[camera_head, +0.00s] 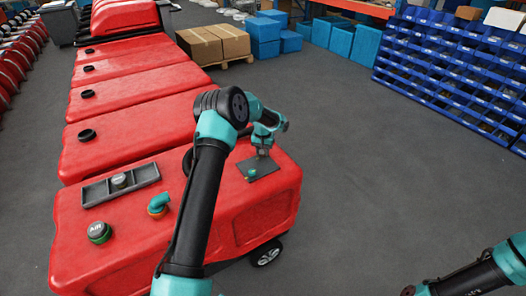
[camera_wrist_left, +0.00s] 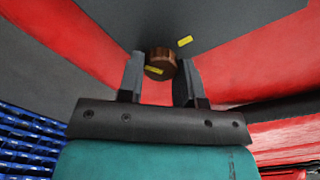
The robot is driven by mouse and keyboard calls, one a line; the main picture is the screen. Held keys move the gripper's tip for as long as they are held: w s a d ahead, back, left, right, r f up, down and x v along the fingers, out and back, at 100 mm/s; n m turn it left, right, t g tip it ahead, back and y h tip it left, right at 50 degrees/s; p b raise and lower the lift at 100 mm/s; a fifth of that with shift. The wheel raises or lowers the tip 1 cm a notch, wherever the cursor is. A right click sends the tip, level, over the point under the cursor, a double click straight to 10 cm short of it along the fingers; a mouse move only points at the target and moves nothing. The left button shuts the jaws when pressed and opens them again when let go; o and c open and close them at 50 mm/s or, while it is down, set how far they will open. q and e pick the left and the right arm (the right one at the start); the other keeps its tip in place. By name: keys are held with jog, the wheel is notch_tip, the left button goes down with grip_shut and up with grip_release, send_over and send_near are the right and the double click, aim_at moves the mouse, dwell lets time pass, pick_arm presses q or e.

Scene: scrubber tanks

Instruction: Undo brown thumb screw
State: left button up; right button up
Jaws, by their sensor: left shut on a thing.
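The brown thumb screw (camera_wrist_left: 161,60) is in the left wrist view, with a yellow mark on its top. My left gripper (camera_wrist_left: 160,80) is shut on it, one finger on each side. Another yellow mark (camera_wrist_left: 185,41) lies on the dark grey plate (camera_wrist_left: 215,22) beside the screw.
A small teal knob (camera_head: 251,174) is on the plate close to my left gripper. A grey tray (camera_head: 97,193) with a round piece, a green-ringed AIR cap (camera_head: 99,232) and a teal elbow fitting (camera_head: 158,204) sit at left. The floor at right is clear.

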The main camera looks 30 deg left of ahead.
pick_arm(q)
jog(key=n, duration=0.4)
jog(key=shift+s+f+n, duration=0.15)
jog(key=shift+f+n, duration=0.1)
jog(key=shift+n, duration=0.15)
jog(key=n, duration=0.4)
jog(key=shift+s, duration=0.1)
jog(key=shift+n, duration=0.3)
jog(key=o, duration=0.9)
jog(key=shift+r, duration=0.1)
jog(key=shift+o, duration=0.2)
jog(key=shift+a, duration=0.1)
jog(key=shift+r, duration=0.15)
notch_tip(320, 180, up, 17)
